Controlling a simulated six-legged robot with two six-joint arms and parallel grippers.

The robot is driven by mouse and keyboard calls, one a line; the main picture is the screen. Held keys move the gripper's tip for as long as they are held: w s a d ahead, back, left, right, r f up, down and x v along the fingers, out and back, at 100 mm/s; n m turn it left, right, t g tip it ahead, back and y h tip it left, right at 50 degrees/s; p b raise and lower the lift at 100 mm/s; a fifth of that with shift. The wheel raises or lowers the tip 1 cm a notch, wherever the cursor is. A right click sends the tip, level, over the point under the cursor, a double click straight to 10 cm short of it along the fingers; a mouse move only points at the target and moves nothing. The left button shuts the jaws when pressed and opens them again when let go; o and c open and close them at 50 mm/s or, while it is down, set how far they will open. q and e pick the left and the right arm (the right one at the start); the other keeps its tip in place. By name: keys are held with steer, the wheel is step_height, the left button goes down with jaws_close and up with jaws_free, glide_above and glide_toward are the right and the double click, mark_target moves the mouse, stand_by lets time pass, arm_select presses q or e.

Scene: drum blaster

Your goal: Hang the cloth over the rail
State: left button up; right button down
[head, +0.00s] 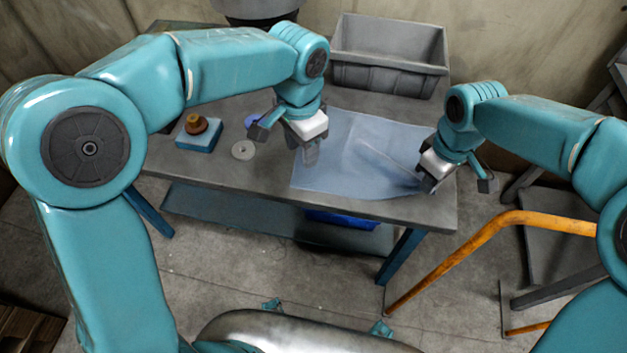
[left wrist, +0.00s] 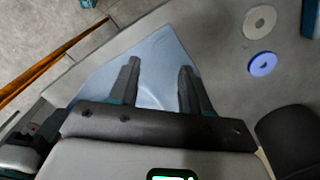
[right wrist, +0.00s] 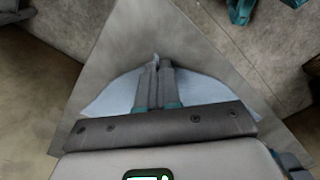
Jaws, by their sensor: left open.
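The pale blue cloth (head: 345,165) lies on the grey table, with creases running toward its right front corner. My right gripper (head: 428,188) is shut on that corner. In the right wrist view, its fingers (right wrist: 159,66) are close together with cloth showing between and around them. My left gripper (head: 308,158) is open and empty above the left part of the cloth. In the left wrist view, its fingers (left wrist: 158,70) are apart with the cloth (left wrist: 158,48) beneath. The orange rail (head: 480,250) stands right of the table, bare where it shows.
The grey table (head: 240,185) also holds a grey bin (head: 390,45) at the back, a blue block (head: 198,138) with a brown knob, a pale disc (head: 243,150) and a partly hidden blue disc (left wrist: 262,63). A blue container (head: 340,219) sits under the table.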

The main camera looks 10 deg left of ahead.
mark_target(303, 182)
arm_select(q)
step_height(303, 182, down, 10)
steer(key=shift+w+a+r, duration=0.1)
stand_by(0.4)
jaws_close()
stand_by(0.3)
steer(key=shift+r, duration=2.5)
